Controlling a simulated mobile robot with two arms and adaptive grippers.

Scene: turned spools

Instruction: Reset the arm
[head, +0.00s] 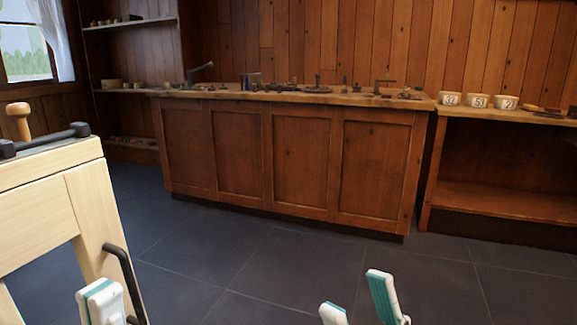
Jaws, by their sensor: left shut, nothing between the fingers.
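My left gripper (101,300) shows at the bottom left, white with teal pads. It is shut and empty, beside the dark handle (122,272) of a pale wooden frame; I cannot tell whether they touch. My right gripper (355,291) shows at the bottom, right of centre. Its two white and teal fingers stand apart with only floor visible between them, so it is open and empty. The rest of both arms is out of view.
The pale wooden frame (85,190) stands close at the left, with a turned wooden piece (18,120) above it. A brown cabinet (240,150) with small tools stands at the back. Numbered pots (478,101) stand on the right bench. The dark floor (260,265) between is clear.

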